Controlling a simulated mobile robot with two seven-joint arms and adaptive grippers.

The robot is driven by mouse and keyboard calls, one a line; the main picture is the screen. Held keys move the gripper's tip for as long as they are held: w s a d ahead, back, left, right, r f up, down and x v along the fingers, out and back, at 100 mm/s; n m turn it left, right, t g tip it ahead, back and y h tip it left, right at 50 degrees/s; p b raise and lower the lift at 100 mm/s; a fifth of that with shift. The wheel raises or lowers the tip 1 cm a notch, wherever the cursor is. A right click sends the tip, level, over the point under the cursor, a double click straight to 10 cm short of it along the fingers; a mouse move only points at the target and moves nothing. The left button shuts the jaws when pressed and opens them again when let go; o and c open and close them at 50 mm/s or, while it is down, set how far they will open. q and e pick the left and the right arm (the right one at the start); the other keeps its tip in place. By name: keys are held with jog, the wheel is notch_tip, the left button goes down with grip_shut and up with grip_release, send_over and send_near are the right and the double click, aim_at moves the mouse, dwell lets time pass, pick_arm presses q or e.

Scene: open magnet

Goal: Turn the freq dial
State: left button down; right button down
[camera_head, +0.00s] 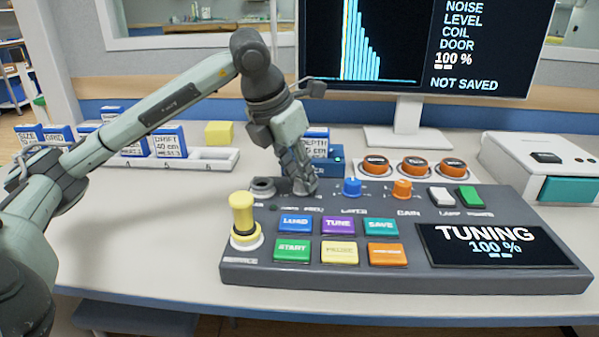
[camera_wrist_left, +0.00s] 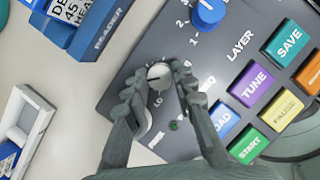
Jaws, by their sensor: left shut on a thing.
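The dark grey control panel (camera_head: 400,212) lies on the table, with its small display (camera_head: 497,247) reading "TUNING 100 %". My left gripper (camera_head: 300,186) reaches down to the panel's back left part. In the left wrist view its two fingers (camera_wrist_left: 158,84) are shut on a small grey dial (camera_wrist_left: 159,75) with a pale top and pointer line, one finger on each side. I take this to be the freq dial; its label is mostly hidden. In the head view the gripper covers the dial. My right gripper is not in view.
A blue knob (camera_head: 352,187) and an orange knob (camera_head: 402,189) stand right of the gripper. A yellow-topped lever (camera_head: 242,215) and several coloured buttons are nearer. The monitor (camera_head: 440,50) reads "100 %" and "NOT SAVED".

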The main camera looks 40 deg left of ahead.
pick_arm(q)
jog(key=c, duration=1.2)
grip_release()
jog(key=v, duration=1.2)
